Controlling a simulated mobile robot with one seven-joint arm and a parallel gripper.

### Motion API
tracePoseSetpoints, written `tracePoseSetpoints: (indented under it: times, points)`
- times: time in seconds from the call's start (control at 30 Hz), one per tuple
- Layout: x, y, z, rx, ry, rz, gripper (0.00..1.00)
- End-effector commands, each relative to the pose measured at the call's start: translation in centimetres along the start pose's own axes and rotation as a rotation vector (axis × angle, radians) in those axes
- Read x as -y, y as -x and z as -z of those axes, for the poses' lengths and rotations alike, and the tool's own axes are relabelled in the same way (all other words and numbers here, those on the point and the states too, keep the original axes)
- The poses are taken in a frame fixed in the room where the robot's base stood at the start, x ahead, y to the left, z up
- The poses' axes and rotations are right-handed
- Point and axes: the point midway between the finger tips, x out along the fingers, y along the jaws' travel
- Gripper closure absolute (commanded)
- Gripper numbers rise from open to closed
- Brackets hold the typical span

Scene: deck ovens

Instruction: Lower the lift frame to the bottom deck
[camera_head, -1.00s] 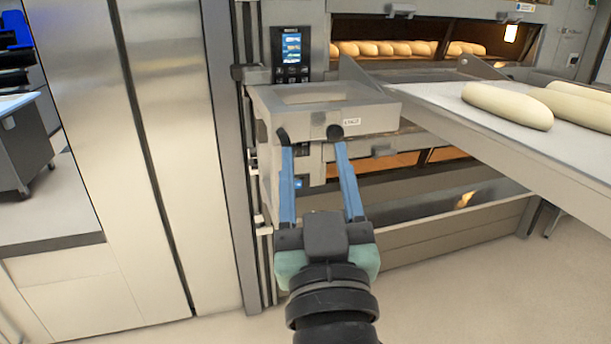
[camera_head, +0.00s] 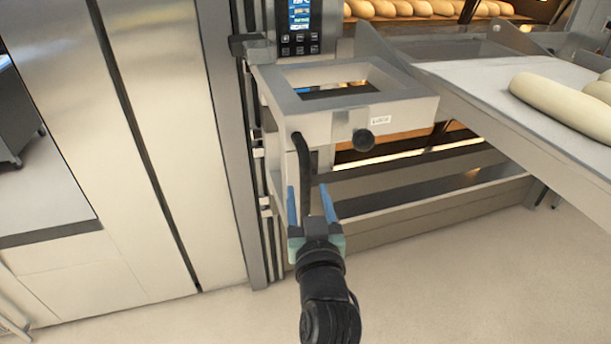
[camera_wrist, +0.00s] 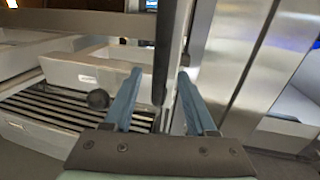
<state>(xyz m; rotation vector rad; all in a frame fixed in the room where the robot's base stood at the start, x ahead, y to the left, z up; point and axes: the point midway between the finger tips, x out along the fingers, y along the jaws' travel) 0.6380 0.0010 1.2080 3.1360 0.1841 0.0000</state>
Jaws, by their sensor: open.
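The lift frame (camera_head: 405,106) is a grey metal rectangle with an open centre, below the control panel at the oven's left side. A black round knob (camera_head: 363,140) sits on its front. A black bar-like handle (camera_head: 304,165) bends down from its front left. My gripper (camera_head: 306,188) is open below the frame's front, its blue fingers pointing up. The handle runs down between the fingers. The knob (camera_wrist: 97,99) is left of the fingers there.
A loading board (camera_head: 450,78) with pale loaves (camera_head: 555,100) juts out on the right. The upper deck holds several loaves (camera_head: 400,8). The control panel (camera_head: 301,22) is above the frame. A tall steel cabinet (camera_head: 150,130) stands left. The floor (camera_head: 440,290) in front is clear.

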Motion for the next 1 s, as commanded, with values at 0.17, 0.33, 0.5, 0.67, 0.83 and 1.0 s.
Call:
tracePoseSetpoints:
  times: [0.17, 0.33, 0.5, 0.67, 0.83, 1.0]
  points:
    - [0.1, -2.4, 0.2, 0.0, 0.0, 0.002, 0.43]
    - [0.1, -3.5, 0.1, 0.0, 0.0, 0.001, 0.43]
    - [0.1, -3.8, 0.1, -0.001, 0.0, 0.001, 0.43]
    - [0.1, -3.8, 0.0, -0.001, 0.0, 0.001, 0.43]
    - [0.0, -3.7, 0.0, -0.001, 0.0, 0.001, 0.68]
    - [0.0, -3.7, 0.0, -0.001, 0.0, 0.001, 0.99]
